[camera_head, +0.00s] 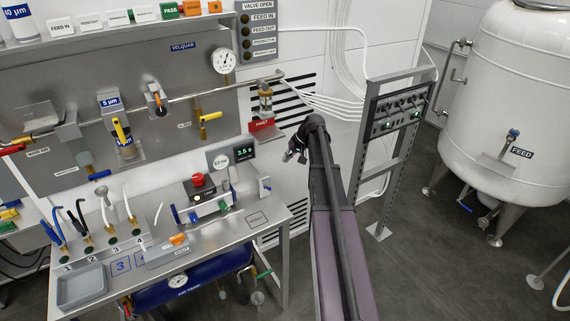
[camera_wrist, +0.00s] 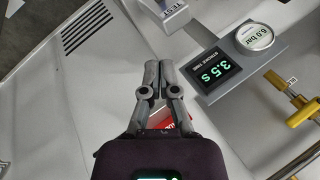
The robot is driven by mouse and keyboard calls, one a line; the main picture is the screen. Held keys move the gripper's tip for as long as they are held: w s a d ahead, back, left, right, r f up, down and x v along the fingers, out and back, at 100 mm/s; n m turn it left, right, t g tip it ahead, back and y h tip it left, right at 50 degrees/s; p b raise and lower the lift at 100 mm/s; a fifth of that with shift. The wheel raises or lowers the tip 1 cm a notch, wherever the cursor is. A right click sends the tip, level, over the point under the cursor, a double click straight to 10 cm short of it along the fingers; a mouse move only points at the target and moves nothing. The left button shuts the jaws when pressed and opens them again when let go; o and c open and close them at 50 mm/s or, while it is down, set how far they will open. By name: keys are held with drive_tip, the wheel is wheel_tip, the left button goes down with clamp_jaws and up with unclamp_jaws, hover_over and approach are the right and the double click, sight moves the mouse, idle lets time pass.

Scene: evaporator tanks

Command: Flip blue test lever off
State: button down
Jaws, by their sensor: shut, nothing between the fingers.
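A small pale box (camera_head: 264,184) stands at the right end of the bench in the head view, with a small blue part (camera_head: 267,188) on its front that looks like the test lever. In the wrist view a box marked TEST (camera_wrist: 168,9) is cut off by the top edge, and its lever cannot be made out. My gripper (camera_head: 295,156) is to the right of the bench and above it, apart from the box. In the wrist view my gripper (camera_wrist: 159,66) has its fingers together and empty, pointing toward the TEST box.
A display reading 3.5 s (camera_wrist: 214,71) with a round gauge (camera_wrist: 254,37) is right of my fingers in the wrist view. A grey rack (camera_head: 384,150) stands right of my arm. The bench (camera_head: 225,235) holds several fittings.

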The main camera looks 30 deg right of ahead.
sight(268, 188)
drive_tip(key=s+a+b+x, duration=0.1)
drive_tip(key=s+b+x, duration=0.1)
drive_tip(key=b+x, duration=0.8)
drive_tip(key=shift+a+f+b, duration=0.3)
drive_tip(key=shift+a+f, duration=0.15)
drive_tip(key=shift+f, duration=0.8)
drive_tip(key=shift+s+f+t+b, duration=0.15)
drive_tip(key=shift+s+t+b, duration=0.05)
drive_tip(key=shift+t+b, duration=0.25)
idle(0.5)
drive_tip(key=shift+s+t+b, duration=0.1)
drive_tip(key=shift+t+b, duration=0.15)
drive_tip(key=shift+b, duration=0.1)
